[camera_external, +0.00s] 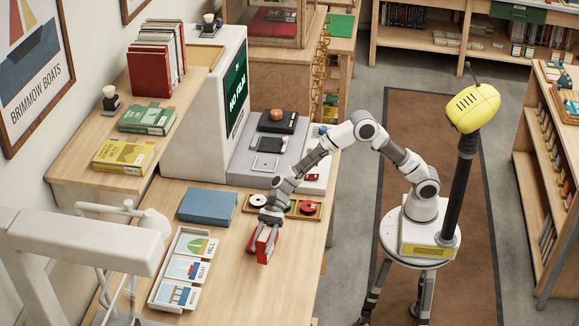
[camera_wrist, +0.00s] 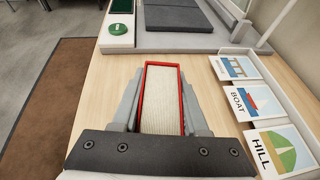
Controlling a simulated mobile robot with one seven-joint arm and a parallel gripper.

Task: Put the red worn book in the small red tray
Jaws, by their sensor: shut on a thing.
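The red worn book (camera_external: 263,250) is in my gripper (camera_external: 266,232), over the front part of the wooden desk, right of the picture cards. In the wrist view the red book (camera_wrist: 161,98) stands on edge, its cream pages facing the camera, between the two grey fingers of my gripper (camera_wrist: 160,108). The fingers are shut on its covers. I cannot tell whether its lower edge touches the desk. I cannot make out a small red tray with certainty in either view.
A white rack (camera_external: 158,291) of picture cards lies left of the book. A blue book (camera_external: 208,206) and a wooden tray (camera_external: 240,208) with round discs lie behind it. A white lamp-like arm (camera_external: 85,240) stands at the left front. Bare desk (camera_external: 285,275) lies right of the book.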

